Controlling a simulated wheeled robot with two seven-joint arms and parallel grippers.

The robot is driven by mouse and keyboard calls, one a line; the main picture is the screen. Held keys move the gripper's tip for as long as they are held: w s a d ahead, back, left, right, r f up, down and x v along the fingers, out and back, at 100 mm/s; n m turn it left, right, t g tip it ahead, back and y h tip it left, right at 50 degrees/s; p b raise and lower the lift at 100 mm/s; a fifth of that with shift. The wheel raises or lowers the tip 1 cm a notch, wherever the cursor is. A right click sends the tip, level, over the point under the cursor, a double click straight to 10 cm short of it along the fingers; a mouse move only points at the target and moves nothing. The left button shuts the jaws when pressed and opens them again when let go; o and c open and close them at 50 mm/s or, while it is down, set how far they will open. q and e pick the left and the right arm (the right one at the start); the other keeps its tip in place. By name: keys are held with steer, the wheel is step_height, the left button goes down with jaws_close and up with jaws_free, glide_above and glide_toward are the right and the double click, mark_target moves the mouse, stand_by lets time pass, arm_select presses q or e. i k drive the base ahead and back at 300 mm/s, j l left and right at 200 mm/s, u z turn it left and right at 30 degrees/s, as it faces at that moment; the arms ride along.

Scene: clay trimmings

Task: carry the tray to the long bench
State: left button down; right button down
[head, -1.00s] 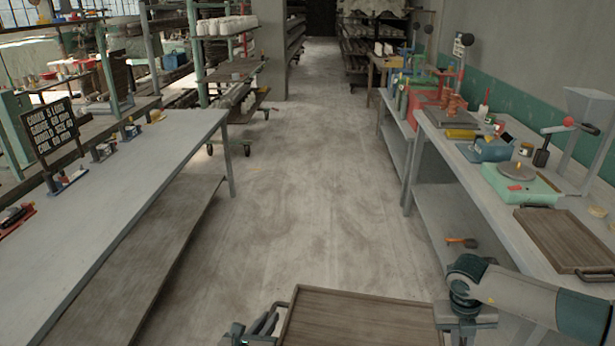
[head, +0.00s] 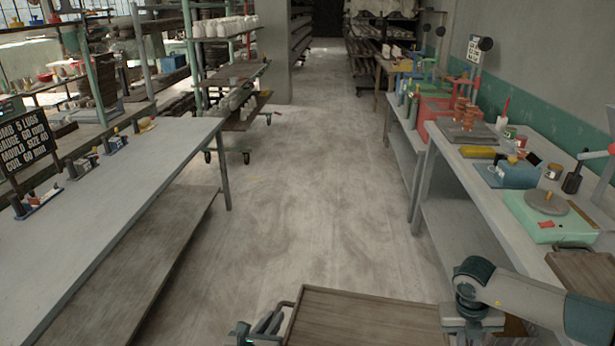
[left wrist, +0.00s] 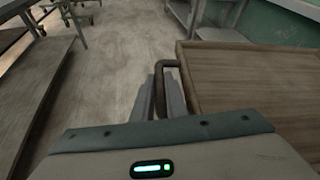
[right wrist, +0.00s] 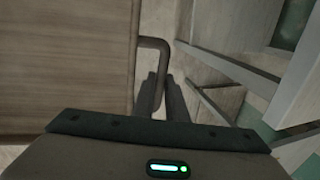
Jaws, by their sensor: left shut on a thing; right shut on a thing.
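The brown wooden tray (head: 365,322) is at the bottom of the head view, held in front of me above the floor. My left gripper (head: 264,328) is shut on the tray's left handle; in the left wrist view the fingers (left wrist: 165,95) close around the dark handle bar (left wrist: 172,64). My right gripper is shut on the opposite handle, seen in the right wrist view (right wrist: 161,95). The tray surface looks empty where it shows; its near part is cut off. A long grey bench (head: 130,190) runs along the left, its top mostly bare.
A second bench (head: 470,170) on the right holds tools, a green scale (head: 548,217) and another brown tray (head: 585,280). A black sign (head: 25,143) and small devices line the left bench's far edge. The aisle floor (head: 310,190) between is clear; a wheeled rack (head: 235,75) stands beyond.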

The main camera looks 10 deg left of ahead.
mark_target(28, 273)
steer(key=i, duration=2.25)
steer(key=u, duration=2.95)
